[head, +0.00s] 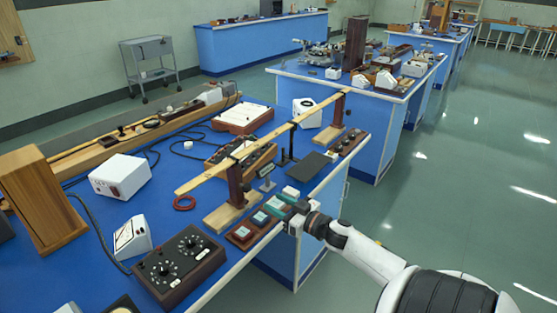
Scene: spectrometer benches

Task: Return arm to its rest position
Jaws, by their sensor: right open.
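My right arm (375,258) comes in from the lower right and reaches to the near edge of the blue bench (150,205). My right gripper (293,213) is at its end, open, just over the bench edge. It is beside a row of small blocks with teal and dark red bases (262,219). Whether the fingers touch the nearest block cannot be told at this size. My left gripper is not in view.
A long wooden beam (265,142) on wooden stands crosses above the bench close to the gripper. A black dial box (180,266) and white meter boxes stand left. Open green floor (450,190) lies right of the bench.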

